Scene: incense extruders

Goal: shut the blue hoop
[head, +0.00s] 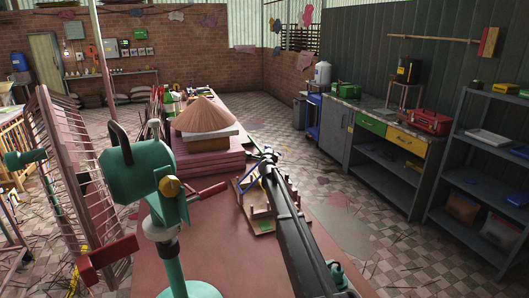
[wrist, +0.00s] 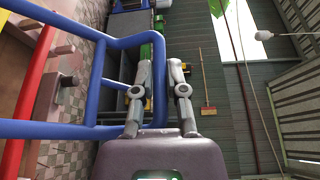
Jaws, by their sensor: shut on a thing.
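The blue hoop (wrist: 110,42) is a bent blue bar frame that fills the left and middle of the wrist view. In the head view it is a thin blue shape (head: 249,182) above the wooden rack with pegs (head: 263,227). My gripper (wrist: 160,72) has its two fingers on either side of the hoop's near bar, closed on it. In the head view my gripper (head: 268,156) is at the hoop's upper end, and my dark arm hides part of the rack. The hoop stands raised from the rack; its exact angle is hard to tell.
A red bar (wrist: 32,85) runs beside the hoop at the left of the wrist view. Pink boards (head: 208,164) with a brown cone (head: 206,114) stand left of my gripper. A green extruder (head: 150,180) stands nearer on the red table (head: 235,270). Tiled floor lies right of the table.

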